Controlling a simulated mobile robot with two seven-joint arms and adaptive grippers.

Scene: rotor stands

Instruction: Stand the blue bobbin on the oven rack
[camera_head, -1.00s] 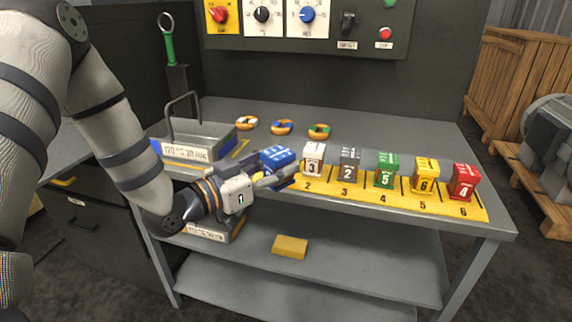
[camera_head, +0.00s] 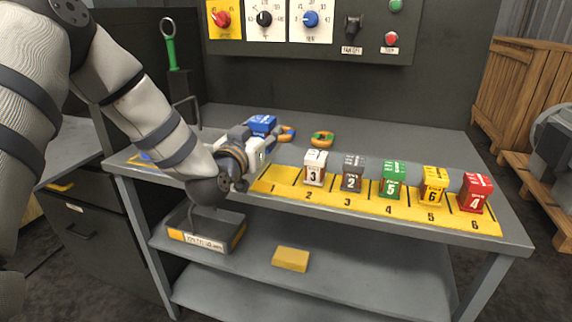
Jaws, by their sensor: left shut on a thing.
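My left gripper (camera_head: 259,133) is shut on the blue bobbin (camera_head: 263,122), a blue block with white markings. It holds the bobbin above the back part of the bench top, left of the row of blocks. My left wrist hides part of the bobbin. No part is labelled as an oven rack; a yellow strip (camera_head: 271,184) with numbered places lies along the bench's front. Place 1 is bare. White (camera_head: 315,168), grey (camera_head: 352,173), green (camera_head: 392,180), yellow (camera_head: 434,186) and red (camera_head: 475,193) blocks stand at places 2 to 6. My right gripper is not in view.
A control panel (camera_head: 300,50) rises behind the bench.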

